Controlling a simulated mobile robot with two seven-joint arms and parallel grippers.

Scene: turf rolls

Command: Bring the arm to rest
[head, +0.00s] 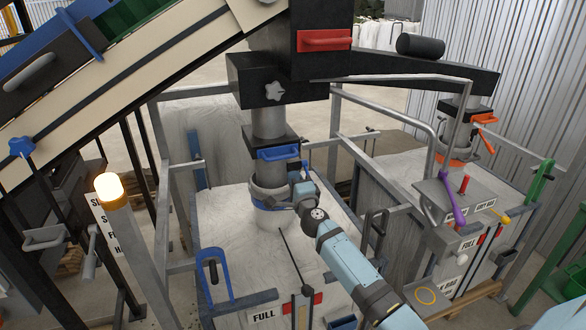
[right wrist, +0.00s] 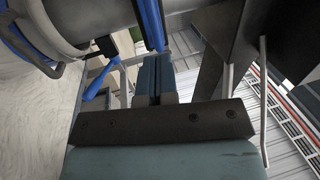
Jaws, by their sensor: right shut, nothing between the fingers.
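My right arm, light blue and dark grey, comes in from the lower right in the head view. Its gripper (head: 303,188) is beside the right side of the grey filling spout (head: 271,165), near the blue-edged collar (head: 268,200). In the right wrist view the two fingers (right wrist: 154,68) are together with nothing between them. A blue bar stands just beyond their tips there; I cannot tell whether they touch it. My left gripper is not in view.
A large pale bag (head: 230,240) stands under the spout in a grey metal frame, with a "FULL" sign (head: 263,315). A second station with railings (head: 440,110) is at right. A sloping conveyor (head: 110,80) crosses upper left. A lit amber lamp (head: 110,187) tops a post.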

